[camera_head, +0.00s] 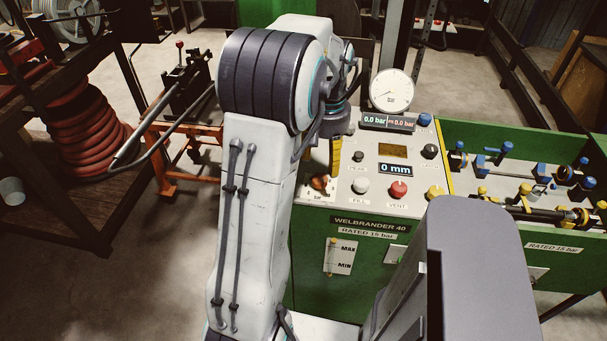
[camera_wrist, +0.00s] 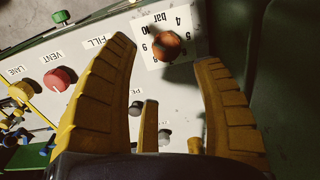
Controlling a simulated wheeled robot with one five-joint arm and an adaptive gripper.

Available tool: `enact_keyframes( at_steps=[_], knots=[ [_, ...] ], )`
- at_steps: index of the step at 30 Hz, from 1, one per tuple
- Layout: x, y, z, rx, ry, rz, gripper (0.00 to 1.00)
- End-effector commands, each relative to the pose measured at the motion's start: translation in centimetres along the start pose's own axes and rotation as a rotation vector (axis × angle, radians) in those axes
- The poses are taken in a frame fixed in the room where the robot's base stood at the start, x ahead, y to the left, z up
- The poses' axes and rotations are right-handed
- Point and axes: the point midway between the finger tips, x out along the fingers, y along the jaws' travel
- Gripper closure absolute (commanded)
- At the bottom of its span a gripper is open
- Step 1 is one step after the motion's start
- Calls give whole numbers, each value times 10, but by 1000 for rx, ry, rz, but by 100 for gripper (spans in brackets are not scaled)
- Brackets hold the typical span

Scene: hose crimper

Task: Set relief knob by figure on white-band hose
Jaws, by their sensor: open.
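The relief knob, orange-brown, sits on a white dial plate (camera_wrist: 150,22) marked "bar" with figures around it; 4, 5 and 10 read in the wrist view. I cannot tell which figure the knob (camera_wrist: 167,45) points at. It also shows small in the head view (camera_head: 320,184), at the panel's left front. My gripper (camera_wrist: 165,54) is open, its yellow fingers on either side of the knob in the picture; no contact shows. In the head view one yellow finger (camera_head: 336,155) shows behind the knob. I cannot make out a white-band hose.
The panel has a round gauge (camera_head: 391,90), a display reading 0.0 bar (camera_head: 388,121), a "0 mm" display (camera_head: 396,169), a white FILL button (camera_head: 360,185) and a red VENT button (camera_head: 399,189). A green trough (camera_head: 540,141) with hose fittings is on the right. Coiled red hose (camera_head: 85,125) stands left.

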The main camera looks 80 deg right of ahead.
Motion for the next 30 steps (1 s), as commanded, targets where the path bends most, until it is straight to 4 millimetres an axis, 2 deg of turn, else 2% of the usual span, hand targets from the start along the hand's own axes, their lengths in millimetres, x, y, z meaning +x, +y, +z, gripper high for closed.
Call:
enact_keyframes(
  at_steps=[7,21,30],
  knots=[
    [7,0,0,0,-2,0,39],
    [61,0,1,0,-4,-1,39],
    [73,0,0,0,0,0,39]
  ],
)
